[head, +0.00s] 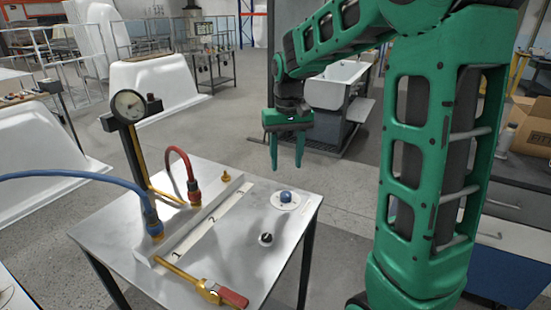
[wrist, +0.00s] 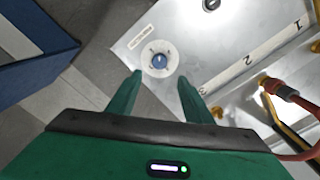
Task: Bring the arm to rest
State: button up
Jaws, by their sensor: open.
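My green gripper (head: 287,164) hangs with its fingers pointing down, above the right back part of the metal table (head: 262,225). Its two fingers are apart with nothing between them. In the wrist view my gripper (wrist: 160,85) is also open and empty. A blue knob (head: 286,197) on a round white plate sits on the table below the gripper. The knob also shows in the wrist view (wrist: 160,61), just beyond the fingertips and apart from them. My green arm reaches in from the right.
On the table stand a gauge (head: 129,105) on a post, a red hose (head: 178,155), a blue hose (head: 80,175), a small black knob (head: 265,239) and a red-handled valve lever (head: 232,298). A white tub (head: 338,84) on a grey stand is behind. A cardboard box (head: 530,125) is at right.

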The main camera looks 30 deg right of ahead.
jog(key=s+d+f+m, duration=0.1)
jog(key=s+d, duration=0.1)
jog(key=s, duration=1.2)
jog(key=s+d+f+m, duration=0.2)
jog(key=s, duration=1.3)
jog(key=shift+f, duration=0.3)
jog(key=shift+w+f, duration=0.25)
jog(key=shift+w, duration=0.35)
dwell(0.5)
